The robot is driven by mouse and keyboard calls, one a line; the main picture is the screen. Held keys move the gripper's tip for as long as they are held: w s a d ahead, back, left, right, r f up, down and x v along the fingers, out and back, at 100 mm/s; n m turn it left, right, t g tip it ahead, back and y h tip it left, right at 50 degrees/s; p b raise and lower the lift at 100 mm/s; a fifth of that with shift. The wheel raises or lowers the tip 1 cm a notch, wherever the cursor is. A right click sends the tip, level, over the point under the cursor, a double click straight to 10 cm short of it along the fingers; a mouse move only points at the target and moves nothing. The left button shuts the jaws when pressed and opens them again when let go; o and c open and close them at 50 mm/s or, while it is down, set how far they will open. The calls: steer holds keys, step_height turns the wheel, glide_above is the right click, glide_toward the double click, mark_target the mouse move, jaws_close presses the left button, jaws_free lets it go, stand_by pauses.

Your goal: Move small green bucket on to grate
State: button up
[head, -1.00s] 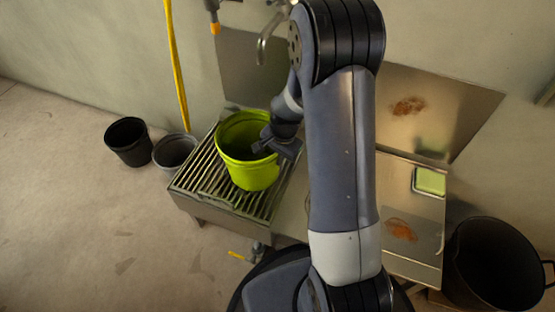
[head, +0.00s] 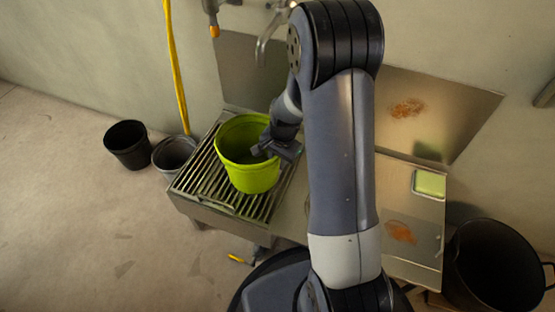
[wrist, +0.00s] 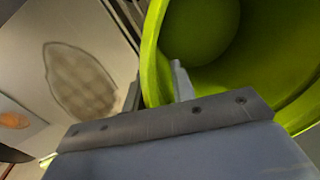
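The small green bucket (head: 250,176) stands upright over the slatted grate (head: 212,195), toward its right side. Its base appears to rest on the slats, though I cannot see the contact clearly. My gripper (head: 268,150) is at the bucket's right rim. In the wrist view, one finger of my gripper (wrist: 157,88) is inside the green bucket (wrist: 152,50) and the other is outside. The fingers sit close on both sides of the wall, seemingly pinching it. The bucket's far right side is partly hidden by my gripper.
A black bucket (head: 127,146) and a grey bucket (head: 173,154) stand on the floor left of the grate. A tap (head: 268,40) hangs above the back. A green sponge-like block (head: 430,184) lies on the counter. A large black pot (head: 490,264) stands at right.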

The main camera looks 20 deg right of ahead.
step_height(320, 180, up, 12)
steer(key=s+d+p, duration=0.1)
steer(key=p, duration=0.3)
steer(key=shift+f, duration=0.1)
stand_by(0.4)
